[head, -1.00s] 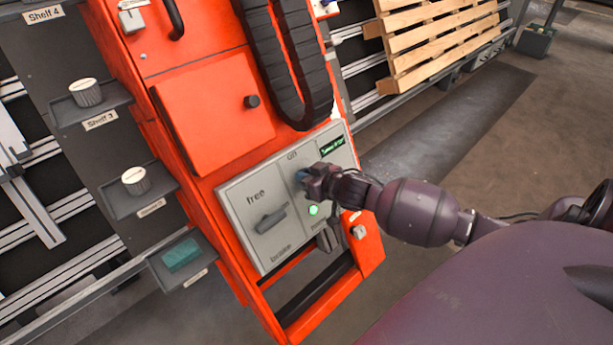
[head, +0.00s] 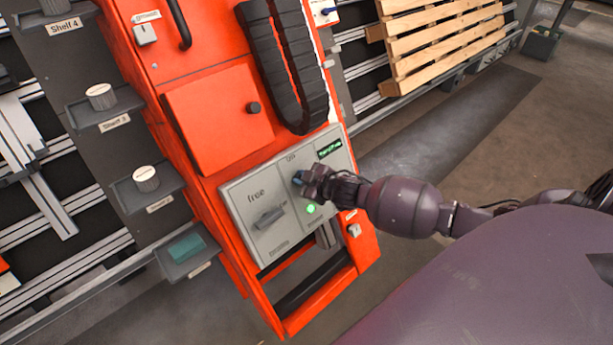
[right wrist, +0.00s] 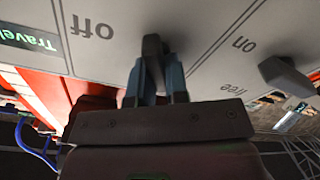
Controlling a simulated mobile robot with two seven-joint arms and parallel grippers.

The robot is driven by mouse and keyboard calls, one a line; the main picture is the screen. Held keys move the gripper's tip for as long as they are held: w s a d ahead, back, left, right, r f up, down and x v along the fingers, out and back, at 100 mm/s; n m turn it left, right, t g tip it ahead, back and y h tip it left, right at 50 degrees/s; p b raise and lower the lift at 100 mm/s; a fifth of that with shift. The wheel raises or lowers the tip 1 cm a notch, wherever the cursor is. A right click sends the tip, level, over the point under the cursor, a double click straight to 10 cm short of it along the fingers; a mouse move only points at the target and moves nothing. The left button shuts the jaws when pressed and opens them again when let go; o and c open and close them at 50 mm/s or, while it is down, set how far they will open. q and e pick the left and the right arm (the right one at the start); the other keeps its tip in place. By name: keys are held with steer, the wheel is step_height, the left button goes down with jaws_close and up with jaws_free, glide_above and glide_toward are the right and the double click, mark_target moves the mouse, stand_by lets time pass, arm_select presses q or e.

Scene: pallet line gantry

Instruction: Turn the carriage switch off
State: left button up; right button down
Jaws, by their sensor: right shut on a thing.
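The grey control panel (head: 232,188) is on the orange gantry cabinet in the head view. Its upper knob, the carriage switch (right wrist: 152,46), is a dark handle between the words "off" and "on" in the right wrist view. My right gripper (head: 302,180) is at this knob; its two blue-grey fingers (right wrist: 156,82) are shut on the handle. The gripper hides most of the knob in the head view, so its exact angle is hard to tell. A green lamp (head: 311,209) is lit beside it. My left gripper is not in view.
A second grey knob (head: 269,217) sits on the panel under the word "free". A small green-lettered display (head: 329,149) is at the panel's upper right. A wooden pallet (head: 440,40) lies at upper right.

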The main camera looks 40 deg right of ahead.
steer(key=shift+r+n+p, duration=0.15)
steer(key=shift+n+p, duration=0.25)
steer(key=shift+n, duration=0.6)
steer(key=n+p, duration=0.1)
steer(key=n, duration=0.1)
steer(key=shift+a+n, duration=0.1)
steer(key=shift+n, duration=0.3)
steer(key=n, duration=0.1)
steer(key=n+p, duration=0.1)
steer(key=shift+s+f+n+g, duration=0.1)
steer(key=shift+f+n+g, duration=0.15)
steer(key=shift+n+g, duration=0.05)
steer(key=shift+f+n+y+p, duration=0.1)
steer(key=shift+n+y+p, duration=0.2)
steer(key=shift+n+p, duration=0.55)
steer(key=shift+s+f+n, duration=0.1)
steer(key=shift+f+n, duration=0.05)
steer(key=shift+n, duration=0.8)
steer(key=shift+f+n, duration=0.1)
steer(key=shift+n, duration=0.2)
steer(key=c, duration=1.1)
jaws_free()
